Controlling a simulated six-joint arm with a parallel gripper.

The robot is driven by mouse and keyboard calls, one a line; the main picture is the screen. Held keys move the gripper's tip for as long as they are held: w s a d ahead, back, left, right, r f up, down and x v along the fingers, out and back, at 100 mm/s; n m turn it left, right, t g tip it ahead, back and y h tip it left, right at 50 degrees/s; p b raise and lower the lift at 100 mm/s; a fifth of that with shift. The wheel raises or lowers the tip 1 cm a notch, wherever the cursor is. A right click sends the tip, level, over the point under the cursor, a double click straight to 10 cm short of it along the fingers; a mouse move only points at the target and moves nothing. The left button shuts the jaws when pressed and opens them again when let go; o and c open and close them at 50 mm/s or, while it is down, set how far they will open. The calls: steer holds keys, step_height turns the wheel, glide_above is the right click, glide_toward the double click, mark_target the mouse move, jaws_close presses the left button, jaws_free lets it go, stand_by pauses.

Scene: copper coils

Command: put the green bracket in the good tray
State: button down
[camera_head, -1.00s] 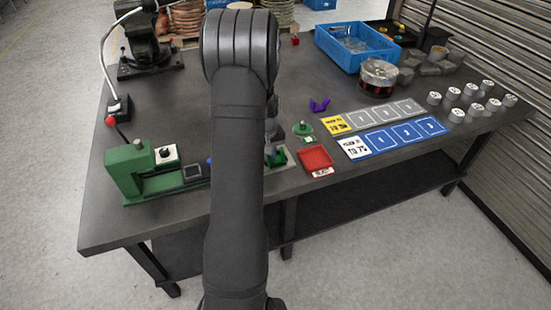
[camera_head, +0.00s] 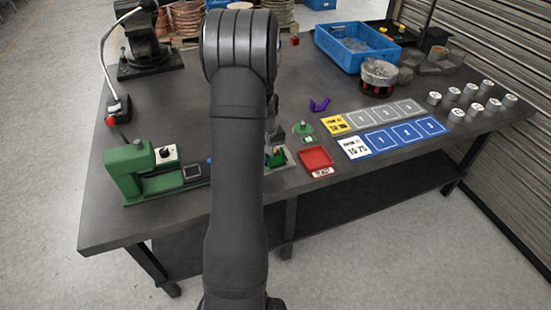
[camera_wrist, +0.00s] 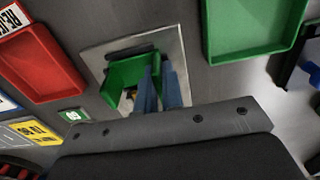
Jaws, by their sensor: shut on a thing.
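The green bracket (camera_wrist: 122,84) is in the wrist view, over a pale metal plate (camera_wrist: 97,53). My gripper (camera_wrist: 159,80) has its two blue fingers shut on the bracket's right part. Whether the bracket touches the plate is unclear. A green tray (camera_wrist: 250,30), which looks like the good tray, lies to the right of the plate in the wrist view; no label on it shows. In the head view my arm hides most of the gripper and the green tray. A bit of green bracket (camera_head: 276,157) shows just right of the arm.
A red tray (camera_wrist: 42,62), also in the head view (camera_head: 315,157), sits beside the plate with a label. A green machine (camera_head: 140,170) stands left of my arm. A purple bracket (camera_head: 319,104) and numbered mats (camera_head: 400,133) lie to the right.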

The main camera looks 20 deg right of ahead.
steer(key=shift+r, duration=0.2)
steer(key=shift+r, duration=2.3)
steer(key=shift+r, duration=0.15)
steer(key=shift+r, duration=1.35)
steer(key=s+a, duration=0.3)
steer(key=a, duration=1)
steer(key=shift+s+a+f, duration=0.1)
steer(key=shift+s+f, duration=0.05)
steer(key=shift+f, duration=1.6)
steer(key=shift+s+a+f, duration=0.1)
steer(key=shift+f, duration=1.65)
